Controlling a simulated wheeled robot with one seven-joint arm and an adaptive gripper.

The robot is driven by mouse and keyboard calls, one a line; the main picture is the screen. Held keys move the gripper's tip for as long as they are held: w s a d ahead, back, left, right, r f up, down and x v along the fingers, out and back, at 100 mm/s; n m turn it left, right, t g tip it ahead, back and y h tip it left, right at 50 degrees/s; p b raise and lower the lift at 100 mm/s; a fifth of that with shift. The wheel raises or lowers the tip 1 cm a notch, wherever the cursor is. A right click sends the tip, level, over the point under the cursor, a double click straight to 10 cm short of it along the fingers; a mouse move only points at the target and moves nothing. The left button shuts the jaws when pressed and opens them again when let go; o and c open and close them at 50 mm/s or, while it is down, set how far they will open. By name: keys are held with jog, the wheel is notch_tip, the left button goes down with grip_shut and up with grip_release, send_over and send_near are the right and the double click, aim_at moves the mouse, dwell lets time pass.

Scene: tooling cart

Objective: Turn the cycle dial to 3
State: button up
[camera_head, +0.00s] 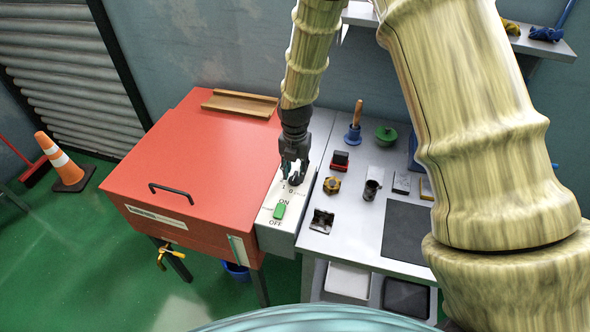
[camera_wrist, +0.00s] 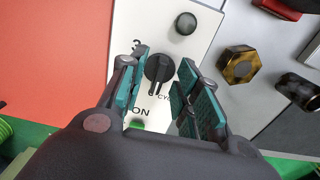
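The cycle dial (camera_wrist: 158,70) is a round black knob with a raised grip bar on a white control panel (camera_head: 269,224). In the head view the dial (camera_head: 295,179) sits under my gripper (camera_head: 292,172). My gripper is open, and its teal finger pads (camera_wrist: 160,92) stand on either side of the dial with gaps. I cannot tell exactly where the dial points.
A green ON/OFF switch (camera_head: 280,210) lies on the panel in front of the dial. A dark round knob (camera_wrist: 185,22) is behind the dial. A red cabinet (camera_head: 190,170) stands left. The grey cart top (camera_head: 345,235) at right holds several small parts, including a brass hex piece (camera_head: 332,185).

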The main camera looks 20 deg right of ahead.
jog(key=shift+f, duration=0.4)
jog(key=shift+c, duration=0.2)
grip_shut()
